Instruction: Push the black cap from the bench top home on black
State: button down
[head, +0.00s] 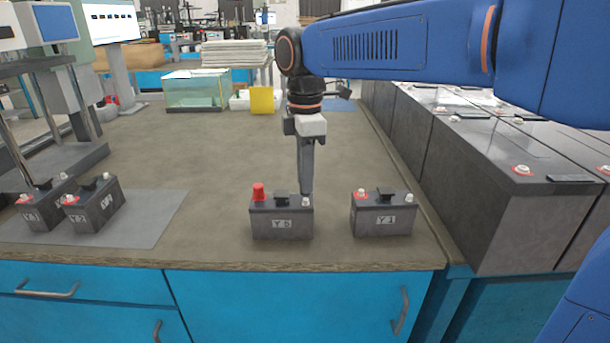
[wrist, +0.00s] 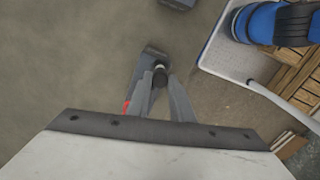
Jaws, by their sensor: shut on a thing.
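My gripper (head: 306,190) points straight down over the right end of the small dark battery marked Y5 (head: 282,224). In the wrist view its fingers (wrist: 160,100) are shut on the black cap (wrist: 160,80). The cap is not distinct in the head view. A pale terminal post (head: 306,202) of that battery shows right by the fingertips, and in the wrist view it shows just beyond the cap (wrist: 159,67). I cannot tell whether cap and post touch. A red cap (head: 258,191) sits on the left terminal.
Another small battery, Y1 (head: 382,216), stands to the right with bare posts. Two more (head: 93,208) (head: 45,205) stand on a grey mat (head: 150,225) at left. Large batteries (head: 510,190) line the right side.

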jog(key=shift+f, duration=1.4)
dwell(1.9)
jog(key=c, duration=1)
grip_release()
jog(key=shift+c, duration=0.2)
jog(key=shift+r, duration=0.15)
jog(key=shift+r, duration=3.4)
